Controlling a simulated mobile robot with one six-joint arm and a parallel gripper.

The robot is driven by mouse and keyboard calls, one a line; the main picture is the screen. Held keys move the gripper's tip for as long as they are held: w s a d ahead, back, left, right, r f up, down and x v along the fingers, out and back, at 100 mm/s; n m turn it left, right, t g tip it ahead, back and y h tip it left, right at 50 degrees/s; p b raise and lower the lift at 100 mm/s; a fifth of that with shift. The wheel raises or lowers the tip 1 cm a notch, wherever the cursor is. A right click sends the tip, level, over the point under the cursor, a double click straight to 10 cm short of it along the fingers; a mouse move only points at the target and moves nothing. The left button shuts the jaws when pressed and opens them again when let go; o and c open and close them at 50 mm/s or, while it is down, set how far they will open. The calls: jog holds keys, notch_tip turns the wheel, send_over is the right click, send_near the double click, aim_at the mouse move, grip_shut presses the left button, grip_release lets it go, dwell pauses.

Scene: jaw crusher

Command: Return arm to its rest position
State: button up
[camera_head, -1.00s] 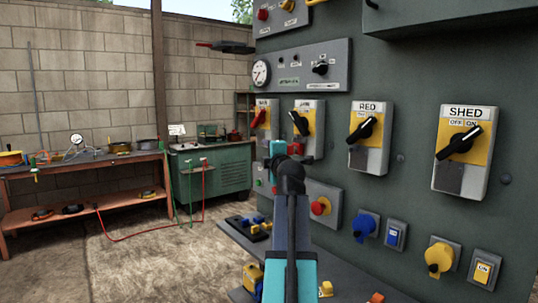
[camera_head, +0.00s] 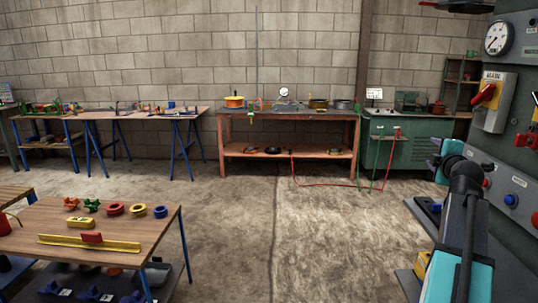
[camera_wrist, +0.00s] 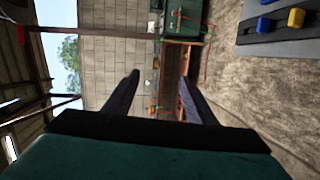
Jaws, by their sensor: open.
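My arm, teal and black, rises at the right of the head view in front of the control panel (camera_head: 515,130). Its far end is seen from behind there, so the fingers are hard to make out. In the wrist view my gripper (camera_wrist: 160,90) shows two dark fingers spread apart with nothing between them. Beyond the fingers are the block wall and the workbench, at a distance. The wrist view is turned on its side.
A wooden table (camera_head: 95,215) with coloured rings and a yellow level stands at the left front. An orange workbench (camera_head: 285,153) and a green cabinet (camera_head: 395,150) line the back wall. A red hose lies near the cabinet.

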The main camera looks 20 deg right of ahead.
jog(key=w+a+f+n+g+y+p, duration=0.1)
jog(key=w+a+f+y, duration=0.1)
jog(key=w+a+f, duration=0.45)
jog(key=w+a+f+n+y+p, duration=0.1)
jog(key=w+a+f+y+p, duration=0.15)
jog(key=a+f, duration=0.6)
jog(key=w+a+f+n+g+y+p, duration=0.15)
jog(key=w+a+f, duration=0.35)
jog(key=f, duration=0.5)
jog(key=s+a+f+g+y+p, duration=0.1)
jog(key=s+a+f+g+y, duration=0.1)
jog(key=a+f, duration=1)
jog(key=s+a+f+g+y+p, duration=0.2)
jog(key=s+a+f+g, duration=0.1)
jog(key=a+f, duration=0.85)
jog(key=s+a+f+m+g+p, duration=0.3)
jog(key=s+a+f+g, duration=0.2)
jog(key=s+a+f, duration=1.05)
jog(key=s+f+m+g, duration=0.1)
jog(key=s+m, duration=0.3)
jog(key=s, duration=0.5)
jog(key=s+f+m+g+h, duration=0.1)
jog(key=s+m+g, duration=0.2)
jog(key=s, duration=0.6)
jog(key=s+d+f+m+g+p, duration=0.1)
jog(key=s+m+g, duration=0.2)
jog(key=s, duration=0.6)
jog(key=shift+s+f+m, duration=0.25)
jog(key=shift+f+m, duration=0.15)
jog(key=shift+m, duration=0.55)
